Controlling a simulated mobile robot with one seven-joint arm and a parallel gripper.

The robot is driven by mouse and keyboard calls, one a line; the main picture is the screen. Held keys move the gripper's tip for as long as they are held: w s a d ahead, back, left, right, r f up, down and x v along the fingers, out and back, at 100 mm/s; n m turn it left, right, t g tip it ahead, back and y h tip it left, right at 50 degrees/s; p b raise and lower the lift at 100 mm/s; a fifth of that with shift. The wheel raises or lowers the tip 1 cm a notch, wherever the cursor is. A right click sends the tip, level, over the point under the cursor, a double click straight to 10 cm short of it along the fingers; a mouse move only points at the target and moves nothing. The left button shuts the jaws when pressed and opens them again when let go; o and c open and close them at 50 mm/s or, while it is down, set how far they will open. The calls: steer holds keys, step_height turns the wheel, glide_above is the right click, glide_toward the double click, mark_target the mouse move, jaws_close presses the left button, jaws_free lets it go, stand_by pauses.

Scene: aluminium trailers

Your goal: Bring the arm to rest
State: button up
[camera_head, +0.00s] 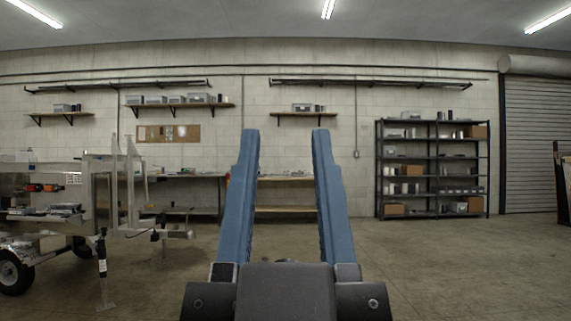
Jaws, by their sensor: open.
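My gripper (285,140) stands in the middle of the head view, close to the camera. Its two long blue fingers point up and away from me, with a wide gap between them. It is open, and nothing is between the fingers. Through the gap I see the wall and part of a workbench. The dark gripper body is at the bottom edge, and the rest of my arm is out of view.
An aluminium trailer (98,195) with a wheel stands at the left. A workbench (190,178) runs along the back wall under wall shelves (180,106). A black shelving rack (433,172) and a roller door (540,140) are at the right. The concrete floor (450,265) is clear at front right.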

step_height(320, 180, up, 37)
steer(key=p, duration=3.7)
